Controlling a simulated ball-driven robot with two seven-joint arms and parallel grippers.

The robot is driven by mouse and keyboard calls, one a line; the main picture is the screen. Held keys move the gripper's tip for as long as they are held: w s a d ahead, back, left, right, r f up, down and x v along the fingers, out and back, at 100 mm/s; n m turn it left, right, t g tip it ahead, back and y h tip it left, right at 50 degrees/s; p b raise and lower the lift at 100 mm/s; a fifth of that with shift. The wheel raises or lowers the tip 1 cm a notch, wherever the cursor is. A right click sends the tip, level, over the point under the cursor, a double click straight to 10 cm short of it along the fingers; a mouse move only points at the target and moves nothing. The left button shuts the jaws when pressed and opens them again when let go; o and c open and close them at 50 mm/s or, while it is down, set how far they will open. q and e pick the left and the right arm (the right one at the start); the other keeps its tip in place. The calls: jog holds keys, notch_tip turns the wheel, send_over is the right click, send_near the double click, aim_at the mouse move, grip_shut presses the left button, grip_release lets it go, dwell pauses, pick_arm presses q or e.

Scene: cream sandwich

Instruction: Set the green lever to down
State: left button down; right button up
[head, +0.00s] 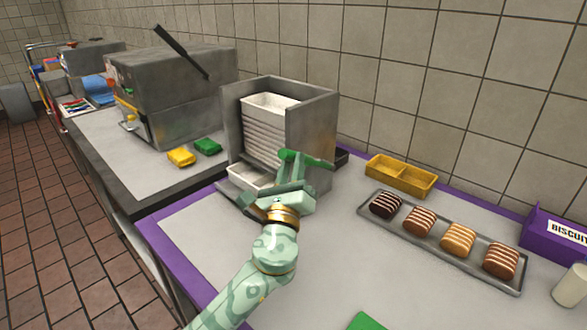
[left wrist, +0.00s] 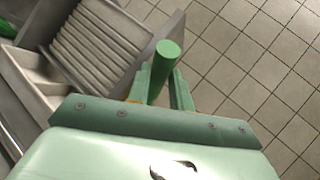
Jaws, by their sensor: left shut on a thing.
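The green lever (head: 318,162) is on the side of the grey metal dispenser (head: 318,115) in the head view. It looks about level there. My left gripper (head: 292,168) is at the lever, its arm coming up from the bottom. In the left wrist view the lever is a round green bar (left wrist: 167,52) with its end between the two fingers of the left gripper (left wrist: 167,88). The gripper is shut on the lever. The gripper hides part of the lever and the dispenser's lower front. My right gripper is not in view.
White trays (head: 268,135) are stacked in the dispenser. A long tray (head: 375,221) with several cakes and a yellow box (head: 401,176) lie to the right. A purple biscuit box (head: 550,240) and white cup (head: 571,286) stand far right. The counter's front left is clear.

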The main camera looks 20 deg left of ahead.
pick_arm(q)
jog(key=c, duration=1.5)
grip_release()
jog(key=shift+s+f, duration=0.1)
jog(key=b+v, duration=0.1)
jog(key=v, duration=1.5)
jog(key=shift+s+d, duration=0.1)
